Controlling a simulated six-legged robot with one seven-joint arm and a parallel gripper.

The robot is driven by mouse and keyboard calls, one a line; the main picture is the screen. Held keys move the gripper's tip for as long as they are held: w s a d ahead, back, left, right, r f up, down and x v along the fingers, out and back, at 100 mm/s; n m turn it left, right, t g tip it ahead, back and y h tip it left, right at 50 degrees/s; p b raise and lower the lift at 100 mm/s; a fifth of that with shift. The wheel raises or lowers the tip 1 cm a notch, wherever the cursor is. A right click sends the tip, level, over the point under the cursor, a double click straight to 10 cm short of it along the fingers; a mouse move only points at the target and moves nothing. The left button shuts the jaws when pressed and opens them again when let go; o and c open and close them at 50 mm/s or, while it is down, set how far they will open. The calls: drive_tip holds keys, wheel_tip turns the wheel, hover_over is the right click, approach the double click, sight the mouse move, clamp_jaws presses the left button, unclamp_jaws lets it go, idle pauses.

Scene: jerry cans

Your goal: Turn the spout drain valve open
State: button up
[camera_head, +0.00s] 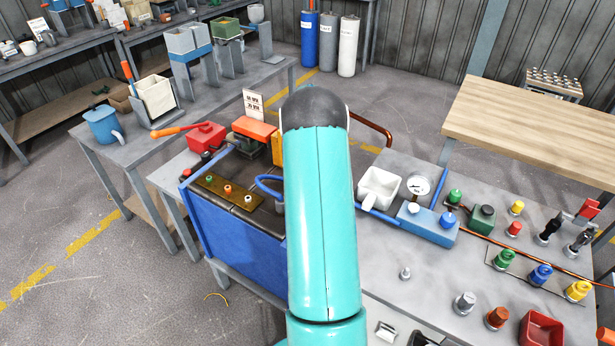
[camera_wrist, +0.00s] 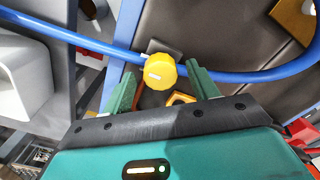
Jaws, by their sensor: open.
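In the wrist view a round yellow valve knob (camera_wrist: 160,72) with a short white mark sits at a blue pipe (camera_wrist: 90,42). My gripper (camera_wrist: 161,78) has its two green fingers apart, one on each side of the knob. The left finger looks close to it; I cannot tell whether either finger touches. The white mark lies nearly level in the picture. In the head view my arm hides the knob and my gripper. A white spout-like basin (camera_head: 378,189) stands just right of my arm there, and no label shows which valve this is.
A blue-sided bench (camera_head: 228,238) with a dark top lies left of my arm. A blue hose (camera_wrist: 265,77) curves right of the knob.

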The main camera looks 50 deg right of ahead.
wheel_tip(320, 180, up, 14)
drive_tip(key=shift+f, duration=0.25)
idle(0.6)
drive_tip(key=a+r+n+t, duration=0.15)
drive_tip(key=a+r, duration=0.35)
drive_tip(key=a, duration=0.5)
drive_tip(key=a+r+n+h, duration=0.1)
drive_tip(key=a+r+n, duration=0.1)
drive_tip(key=a+r, duration=0.5)
drive_tip(key=a+r+n+t, duration=0.1)
drive_tip(key=a+r, duration=0.2)
drive_tip(key=a, duration=0.9)
drive_tip(key=s+a+n+t, duration=0.1)
drive_tip(key=s+a+n, duration=0.1)
drive_tip(key=s+a, duration=0.5)
drive_tip(key=s+a+n+t+y, duration=0.1)
drive_tip(key=s+a+n+t, duration=0.1)
drive_tip(key=s+a, duration=0.5)
drive_tip(key=a+n, duration=0.1)
drive_tip(key=a, duration=0.4)
drive_tip(key=shift+a+f, duration=0.2)
drive_tip(key=shift+a, duration=0.1)
drive_tip(key=c, duration=0.5)
